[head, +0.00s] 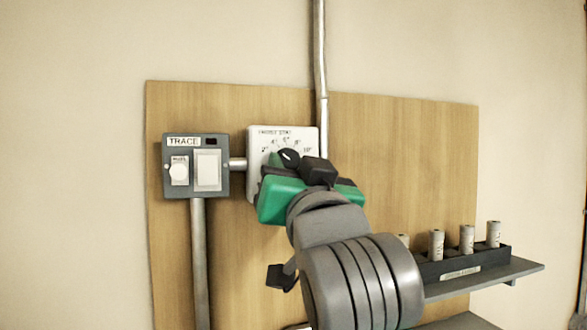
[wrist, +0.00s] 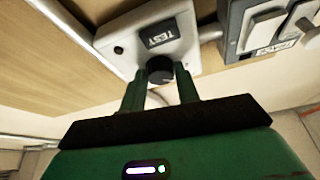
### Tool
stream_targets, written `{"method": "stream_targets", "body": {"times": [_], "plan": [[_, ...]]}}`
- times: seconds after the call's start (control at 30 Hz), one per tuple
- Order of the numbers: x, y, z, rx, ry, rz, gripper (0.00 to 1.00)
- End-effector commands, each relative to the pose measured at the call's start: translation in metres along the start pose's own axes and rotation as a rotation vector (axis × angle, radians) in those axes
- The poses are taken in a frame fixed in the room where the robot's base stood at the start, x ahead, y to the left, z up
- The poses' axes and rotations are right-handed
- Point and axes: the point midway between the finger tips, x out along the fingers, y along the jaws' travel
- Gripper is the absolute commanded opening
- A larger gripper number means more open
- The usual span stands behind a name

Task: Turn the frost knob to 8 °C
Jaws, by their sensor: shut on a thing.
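The frost stat (head: 256,140) is a white square box on the wooden board, with a printed scale from 2 to 10 along the upper part of its face. Its dark round frost knob (head: 289,157) shows below the numbers, partly hidden by my gripper. In the wrist view the knob (wrist: 160,67) sits between my two green fingertips (wrist: 161,75), which are shut on it. A dark label reading TEST (wrist: 160,34) is on the white box beside the knob. I cannot read clearly which number the knob points to.
A grey TRACE box (head: 223,186) with a white rocker and a small round white control stands left of the frost stat, joined by a short pipe. A vertical pipe (head: 320,60) rises behind it. A shelf (head: 520,269) with a dark rack of several grey cylinders is lower right.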

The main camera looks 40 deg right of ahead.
Motion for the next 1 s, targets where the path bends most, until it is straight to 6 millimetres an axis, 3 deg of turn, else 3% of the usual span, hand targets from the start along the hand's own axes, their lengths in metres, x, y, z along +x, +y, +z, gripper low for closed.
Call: {"method": "stream_targets", "body": {"times": [1.0], "plan": [[0.0031, -0.0112, -0.0068, 0.886, -0.003, 0.365, 0.09]]}}
